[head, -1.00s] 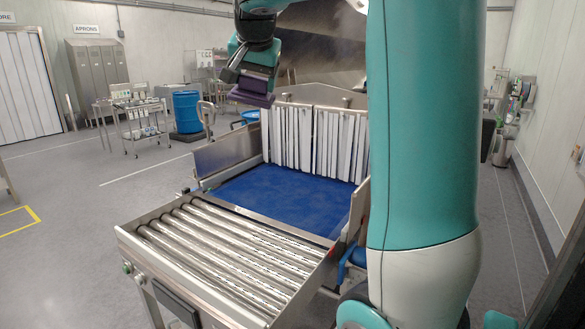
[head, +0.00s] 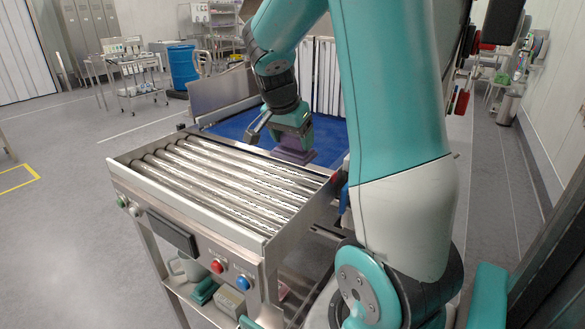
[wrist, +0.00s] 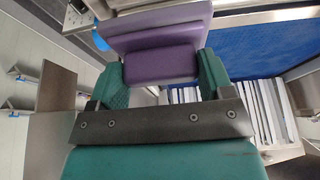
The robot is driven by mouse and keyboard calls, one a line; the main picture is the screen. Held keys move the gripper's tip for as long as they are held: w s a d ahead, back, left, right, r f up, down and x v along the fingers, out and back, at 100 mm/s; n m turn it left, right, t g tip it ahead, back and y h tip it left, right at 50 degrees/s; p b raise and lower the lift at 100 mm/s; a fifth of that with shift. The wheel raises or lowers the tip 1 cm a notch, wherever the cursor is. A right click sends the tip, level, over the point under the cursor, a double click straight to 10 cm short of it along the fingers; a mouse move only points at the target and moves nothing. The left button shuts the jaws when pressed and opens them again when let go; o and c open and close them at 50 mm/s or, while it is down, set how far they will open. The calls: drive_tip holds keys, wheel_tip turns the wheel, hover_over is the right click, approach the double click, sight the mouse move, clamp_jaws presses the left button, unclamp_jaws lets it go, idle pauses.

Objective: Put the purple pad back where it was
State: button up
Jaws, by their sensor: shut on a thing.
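The purple pad (head: 297,156) is held below my gripper (head: 292,136), low over the near right part of the blue belt (head: 232,127), just behind the rollers. In the wrist view the pad (wrist: 160,62) sits between the two green fingers of my gripper (wrist: 162,78), which are shut on it. I cannot tell whether the pad touches the belt or the rollers' end. The belt also shows in the wrist view (wrist: 255,48).
The roller table (head: 215,185) stands in front of the belt, with buttons on its near side. A mug, a green item and a box (head: 230,302) are on its lower shelf. White strip curtains (head: 326,75) hang behind the belt, and a metal side wall (head: 220,92) stands at left.

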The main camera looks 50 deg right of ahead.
wheel_tip(320, 180, down, 8)
drive_tip(key=shift+f+p, duration=0.2)
drive_tip(key=shift+p, duration=0.1)
drive_tip(key=o, duration=1)
drive_tip(key=shift+r, duration=0.15)
drive_tip(key=b+v, duration=0.1)
drive_tip(key=v, duration=1.1)
drive_tip(key=a+f+n+t+y, duration=0.1)
drive_tip(key=a+n+t+y, duration=0.15)
drive_tip(key=a+n, duration=0.8)
drive_tip(key=s+a+n+g+y, duration=0.1)
drive_tip(key=s+a+n+y, duration=0.1)
drive_tip(key=s+a+n, duration=0.2)
drive_tip(key=s+a+n+g+y, duration=0.1)
drive_tip(key=s+a+n, duration=0.4)
drive_tip(key=a, duration=0.6)
drive_tip(key=s+a+n+g+y, duration=0.1)
drive_tip(key=s+a+n+y, duration=0.2)
drive_tip(key=s+a+n, duration=0.2)
drive_tip(key=shift+s+a+r, duration=0.1)
drive_tip(key=shift+s+a, duration=0.1)
drive_tip(key=shift+a, duration=0.65)
drive_tip(key=shift+s+a, duration=0.2)
drive_tip(key=shift+a, duration=0.6)
